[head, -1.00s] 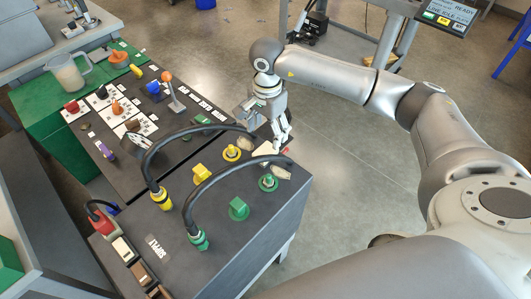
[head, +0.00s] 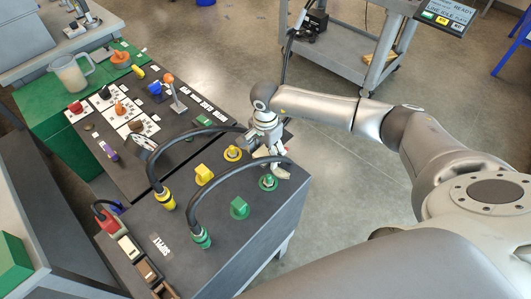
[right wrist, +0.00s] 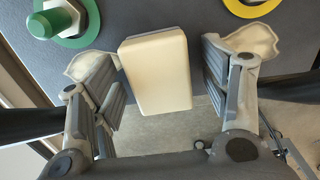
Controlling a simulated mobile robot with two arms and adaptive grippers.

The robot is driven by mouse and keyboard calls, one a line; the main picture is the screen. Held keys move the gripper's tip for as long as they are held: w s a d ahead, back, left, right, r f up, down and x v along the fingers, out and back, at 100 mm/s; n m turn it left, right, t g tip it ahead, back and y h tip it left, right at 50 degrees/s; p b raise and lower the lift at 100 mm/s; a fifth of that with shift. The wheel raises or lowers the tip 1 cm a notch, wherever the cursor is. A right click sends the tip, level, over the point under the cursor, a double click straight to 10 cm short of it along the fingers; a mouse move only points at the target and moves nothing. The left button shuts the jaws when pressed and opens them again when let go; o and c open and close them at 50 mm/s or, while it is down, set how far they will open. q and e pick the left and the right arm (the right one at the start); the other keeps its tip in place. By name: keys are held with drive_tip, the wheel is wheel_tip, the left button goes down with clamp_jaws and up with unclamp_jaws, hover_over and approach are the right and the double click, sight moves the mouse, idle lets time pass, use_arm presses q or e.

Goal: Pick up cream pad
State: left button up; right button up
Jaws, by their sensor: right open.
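The cream pad (right wrist: 155,72) is a pale rounded block at the edge of the dark cart top. In the right wrist view it lies between the two fingers of my right gripper (right wrist: 158,75), with gaps on both sides. The gripper is open and apart from the pad. In the head view my right gripper (head: 272,162) points down at the cart's far right edge and hides most of the pad. Pale irregular patches show behind both fingertips in the wrist view. My left gripper is not in view.
A green ringed fitting (head: 268,182) and a yellow one (head: 233,153) stand close to the gripper. Black hoses (head: 225,178) arch over the cart top (head: 215,220). Open floor (head: 345,190) lies to the right.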

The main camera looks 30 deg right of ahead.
sight(264, 151)
drive_tip(key=c, duration=1.1)
drive_tip(key=shift+r, duration=0.1)
drive_tip(key=shift+r+b, duration=0.3)
drive_tip(key=shift+r, duration=0.1)
drive_tip(key=shift+w+a+r+b, duration=0.1)
drive_tip(key=shift+r+b, duration=0.25)
drive_tip(key=shift+r, duration=0.25)
drive_tip(key=shift+w+a+r+b, duration=0.1)
drive_tip(key=shift+r+b, duration=0.25)
drive_tip(key=shift+r, duration=0.25)
drive_tip(key=shift+w+a+r+b, duration=0.85)
drive_tip(key=shift+a+r, duration=0.75)
drive_tip(key=shift+a, duration=0.45)
drive_tip(key=shift+w+a+r+b, duration=0.65)
drive_tip(key=shift+w+a+r, duration=0.35)
drive_tip(key=shift+a+r, duration=0.85)
drive_tip(key=shift+w+a+r+b, duration=0.85)
drive_tip(key=shift+a+r, duration=0.55)
drive_tip(key=shift+a, duration=0.8)
drive_tip(key=shift+w, duration=0.1)
